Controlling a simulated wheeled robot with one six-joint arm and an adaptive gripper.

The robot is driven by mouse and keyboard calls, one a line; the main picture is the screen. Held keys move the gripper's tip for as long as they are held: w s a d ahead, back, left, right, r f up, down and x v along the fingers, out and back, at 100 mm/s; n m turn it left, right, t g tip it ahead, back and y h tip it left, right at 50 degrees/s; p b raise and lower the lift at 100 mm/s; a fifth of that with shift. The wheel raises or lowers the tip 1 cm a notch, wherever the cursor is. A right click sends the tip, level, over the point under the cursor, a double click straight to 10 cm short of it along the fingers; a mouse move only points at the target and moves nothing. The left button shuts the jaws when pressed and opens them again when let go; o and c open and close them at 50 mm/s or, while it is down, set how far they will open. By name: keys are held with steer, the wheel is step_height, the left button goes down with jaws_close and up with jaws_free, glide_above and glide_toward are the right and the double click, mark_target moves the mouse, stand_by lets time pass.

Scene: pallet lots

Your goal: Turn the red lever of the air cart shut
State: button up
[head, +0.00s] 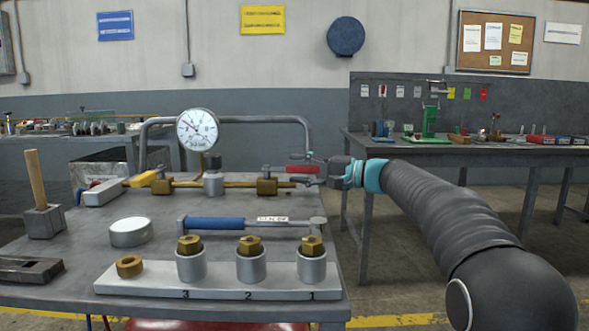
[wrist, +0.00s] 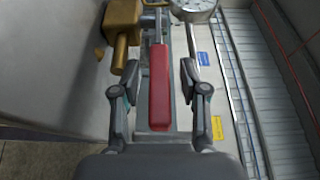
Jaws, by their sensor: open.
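The red lever (head: 302,169) sits at the right end of the brass pipe run on the air cart (head: 110,225). In the wrist view the red lever (wrist: 159,92) runs lengthwise between my two fingers, with a gap visible on each side. My gripper (head: 314,170) is open at the cart's right side, around the lever's handle. In the wrist view my gripper (wrist: 159,80) shows both fingers apart. A brass valve body (head: 267,186) sits left of the lever. Contact with the lever cannot be told.
A round pressure gauge (head: 198,130) stands above the pipe. A blue-handled torque wrench (head: 216,223) and a numbered block (head: 220,283) with brass fittings lie in front. A mallet (head: 41,205) is at left. A workbench (head: 460,148) stands behind at right.

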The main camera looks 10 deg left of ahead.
steer(key=shift+w+a, duration=0.15)
steer(key=shift+a, duration=0.75)
jaws_close()
